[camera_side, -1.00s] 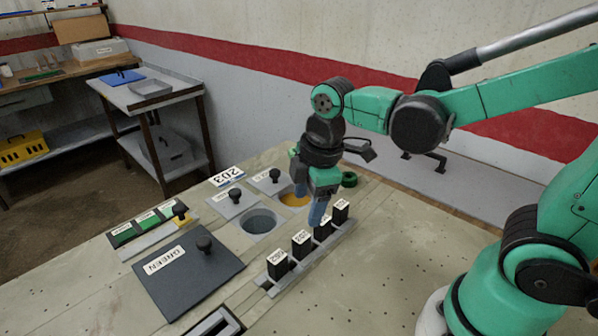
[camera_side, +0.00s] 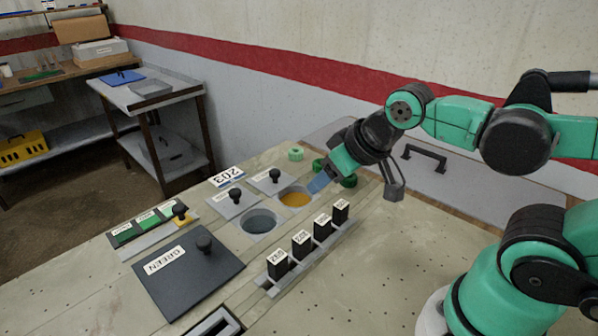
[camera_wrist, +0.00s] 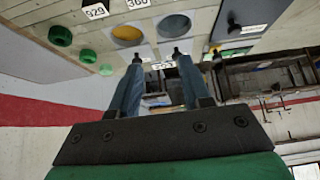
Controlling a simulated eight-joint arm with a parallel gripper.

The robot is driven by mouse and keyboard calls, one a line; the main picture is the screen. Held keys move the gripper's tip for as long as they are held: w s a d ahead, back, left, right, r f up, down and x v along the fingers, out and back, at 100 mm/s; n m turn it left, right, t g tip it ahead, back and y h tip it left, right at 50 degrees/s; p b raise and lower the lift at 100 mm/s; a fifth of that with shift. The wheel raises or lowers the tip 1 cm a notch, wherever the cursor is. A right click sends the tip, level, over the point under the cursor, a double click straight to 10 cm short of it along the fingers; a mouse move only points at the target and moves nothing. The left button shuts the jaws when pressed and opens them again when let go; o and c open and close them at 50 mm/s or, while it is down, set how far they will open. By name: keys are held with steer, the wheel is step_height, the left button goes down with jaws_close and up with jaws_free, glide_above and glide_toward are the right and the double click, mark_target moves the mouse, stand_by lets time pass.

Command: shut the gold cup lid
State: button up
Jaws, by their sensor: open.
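The gold cup (camera_side: 295,199) is a round opening with a gold inside, uncovered, in the panel; it also shows in the wrist view (camera_wrist: 127,33). A grey square lid with a black knob (camera_side: 268,182) lies flat beside it, on the far left side, apart from the opening. My gripper (camera_side: 319,184) is open and empty, tilted toward the left, just right of the gold cup in the side view. In the wrist view its two fingers (camera_wrist: 160,72) reach toward the knobs, and nothing is between them. The fingertips' exact height is unclear.
A grey cup (camera_side: 260,222) sits beside the gold one, with its own lid (camera_side: 232,203). Several labelled black blocks stand in a rail (camera_side: 310,258) in front. A dark GREEN plate (camera_side: 187,275) lies near left. Green round knobs (camera_side: 295,154) stand behind. The right tabletop is clear.

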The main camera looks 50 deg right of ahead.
steer(key=w+r, duration=0.1)
steer(key=w, duration=0.1)
steer(key=w+d+r, duration=0.1)
steer(key=w+r, duration=0.1)
steer(key=shift+w+r, duration=0.1)
steer(key=shift+w, duration=0.15)
jaws_close()
steer(key=m+g, duration=0.2)
steer(key=g, duration=0.1)
glide_above(266, 175)
steer(key=s, duration=0.1)
step_height(266, 175, down, 5)
steer(key=shift+h, duration=0.3)
steer(key=x, duration=0.8)
steer(key=shift+w+f, duration=0.15)
steer(key=shift+f, duration=0.4)
steer(key=shift+s+a+f, duration=0.1)
steer(key=shift+s+a, duration=0.05)
steer(key=shift+s, duration=0.8)
steer(key=shift+s+a+f, duration=0.15)
steer(key=shift+s, duration=0.8)
